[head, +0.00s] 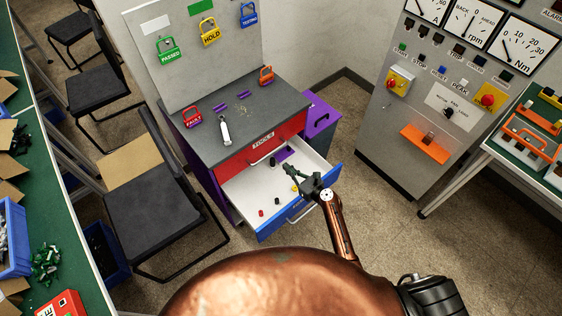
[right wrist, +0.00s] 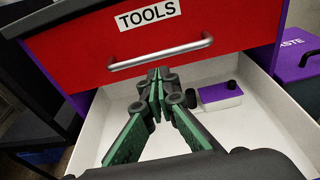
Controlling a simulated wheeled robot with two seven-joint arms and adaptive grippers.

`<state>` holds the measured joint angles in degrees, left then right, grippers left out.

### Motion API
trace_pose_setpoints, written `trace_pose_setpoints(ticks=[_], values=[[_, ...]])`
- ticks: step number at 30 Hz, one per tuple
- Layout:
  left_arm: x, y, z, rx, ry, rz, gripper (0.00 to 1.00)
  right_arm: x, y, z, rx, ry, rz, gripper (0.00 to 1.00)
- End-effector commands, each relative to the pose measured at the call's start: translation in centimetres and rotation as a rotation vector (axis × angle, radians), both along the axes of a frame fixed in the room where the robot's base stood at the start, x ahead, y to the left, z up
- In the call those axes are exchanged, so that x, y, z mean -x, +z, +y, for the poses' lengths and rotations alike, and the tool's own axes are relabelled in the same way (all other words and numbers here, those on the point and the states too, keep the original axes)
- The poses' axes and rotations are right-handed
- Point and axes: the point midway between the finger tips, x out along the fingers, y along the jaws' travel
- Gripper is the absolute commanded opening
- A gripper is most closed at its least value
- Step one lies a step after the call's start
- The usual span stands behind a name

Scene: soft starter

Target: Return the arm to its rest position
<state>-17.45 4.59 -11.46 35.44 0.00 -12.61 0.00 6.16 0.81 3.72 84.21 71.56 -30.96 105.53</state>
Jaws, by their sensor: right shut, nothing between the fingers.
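My right gripper (head: 291,173) is shut and empty, held over the open lower drawer (head: 237,196) of the tool cabinet. In the right wrist view, its green fingers (right wrist: 157,92) meet at the tips, in front of the red TOOLS drawer's handle (right wrist: 160,52). The red TOOLS drawer (head: 262,143) above is closed. My right arm (head: 341,225) reaches up from the bottom of the head view. My left gripper is not in view.
In the open drawer lie a purple-topped block (right wrist: 220,94) and several small pieces. A control panel (head: 440,95) stands at the right, with a table (head: 480,160) beside it. A chair (head: 165,208) stands left of the cabinet. A purple waste bin (head: 318,114) stands behind.

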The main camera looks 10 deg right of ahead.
Motion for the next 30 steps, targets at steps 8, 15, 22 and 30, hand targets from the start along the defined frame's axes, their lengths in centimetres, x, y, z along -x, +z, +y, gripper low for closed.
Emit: trace_pose_setpoints(ticks=[8,15,22,30], values=[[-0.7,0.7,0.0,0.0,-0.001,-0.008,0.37,3.7,0.9,-2.0,0.001,0.0,0.0,0.0],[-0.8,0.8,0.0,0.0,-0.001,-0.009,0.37,4.5,1.0,-2.4,0.0,-0.001,-0.001,0.0],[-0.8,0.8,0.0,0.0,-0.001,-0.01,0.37,5.1,0.9,-2.3,0.058,0.027,-0.014,0.0],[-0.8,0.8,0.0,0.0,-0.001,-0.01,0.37,13.2,-0.6,-2.6,0.721,0.369,-0.177,0.0]])
